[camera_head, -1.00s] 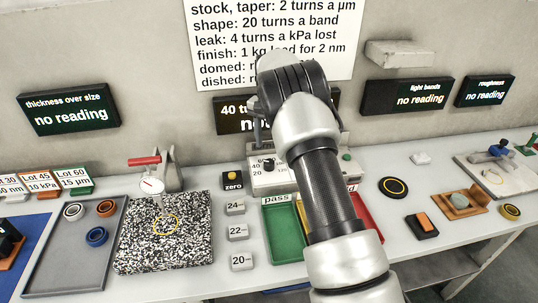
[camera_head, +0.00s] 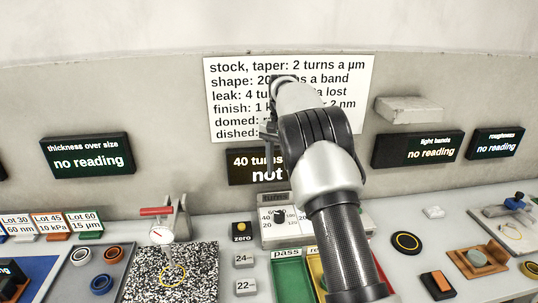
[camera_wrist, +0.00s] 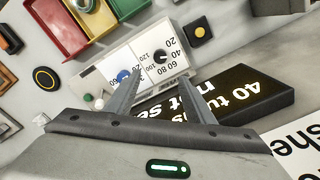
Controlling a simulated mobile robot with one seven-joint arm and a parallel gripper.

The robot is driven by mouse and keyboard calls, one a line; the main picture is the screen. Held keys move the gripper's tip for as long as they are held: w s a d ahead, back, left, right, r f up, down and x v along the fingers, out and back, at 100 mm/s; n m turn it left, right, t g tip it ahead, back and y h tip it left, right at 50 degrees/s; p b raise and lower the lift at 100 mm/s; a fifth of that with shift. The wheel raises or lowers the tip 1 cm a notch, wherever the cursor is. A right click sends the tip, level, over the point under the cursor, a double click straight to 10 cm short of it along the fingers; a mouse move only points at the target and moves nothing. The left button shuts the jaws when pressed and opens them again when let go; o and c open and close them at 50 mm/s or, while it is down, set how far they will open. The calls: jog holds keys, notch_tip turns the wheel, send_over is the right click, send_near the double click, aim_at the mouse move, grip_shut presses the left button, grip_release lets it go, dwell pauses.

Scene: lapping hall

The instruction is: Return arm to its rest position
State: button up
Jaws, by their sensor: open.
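My arm rises from the bottom of the head view in front of the bench, bent at the elbow, with its end up before the white wall sign (camera_head: 235,85). My gripper (camera_head: 268,132) is small and partly hidden by my arm in the head view. In the wrist view my gripper (camera_wrist: 158,84) shows two fingers spread apart with nothing between them. Past the fingers lie the white control box with dials (camera_wrist: 140,62) and the dark display reading "40 turns" (camera_wrist: 245,92). The fingers appear clear of both.
The bench holds a grey tray with rings (camera_head: 70,285), a speckled plate (camera_head: 200,262), a dial gauge (camera_head: 162,235), green (camera_head: 290,276) and red bins, and number blocks (camera_head: 245,260). A wall block (camera_head: 408,109) juts out at right. Air above the bench is open.

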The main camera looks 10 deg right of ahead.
jog(key=s+d+r+n+t+p, duration=0.1)
jog(key=s+r+n+t+p, duration=0.25)
jog(key=s+r, duration=1.6)
jog(key=s+a+f+n+t+p, duration=0.1)
jog(key=s+n+t+p, duration=0.1)
jog(key=s, duration=1.9)
jog(key=shift+s+n+p, duration=0.15)
jog(key=shift+n+p, duration=0.5)
jog(key=shift+n, duration=0.4)
jog(key=shift+s, duration=0.1)
